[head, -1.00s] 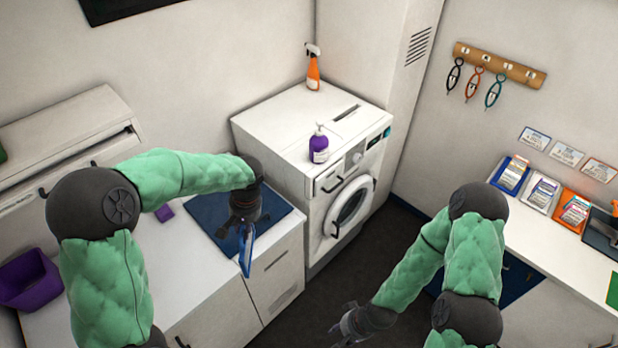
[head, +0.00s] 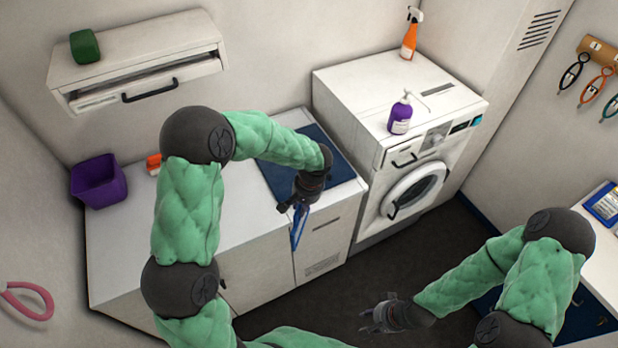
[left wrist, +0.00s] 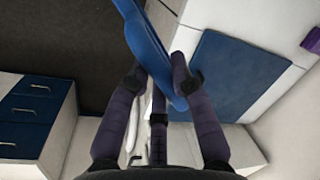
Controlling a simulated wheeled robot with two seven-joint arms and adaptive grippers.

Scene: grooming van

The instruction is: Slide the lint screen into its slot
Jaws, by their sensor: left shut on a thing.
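The lint screen (head: 298,232) is a thin blue-framed piece. My left gripper (head: 297,207) is shut on it and holds it hanging tilted by the front edge of the counter. In the left wrist view the lint screen (left wrist: 147,45) runs up between the fingers of my left gripper (left wrist: 160,80). The slot (head: 438,89) is a narrow dark opening in the top of the white dryer (head: 345,80), to the right of and apart from the screen. My right gripper (head: 376,315) looks open and empty, low over the dark floor.
A purple pump bottle (head: 400,116) stands on the dryer in front of the slot. An orange spray bottle (head: 410,35) stands at its back edge. A blue mat (head: 345,170) lies on the counter (head: 125,245), with a purple bin (head: 98,182) at left.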

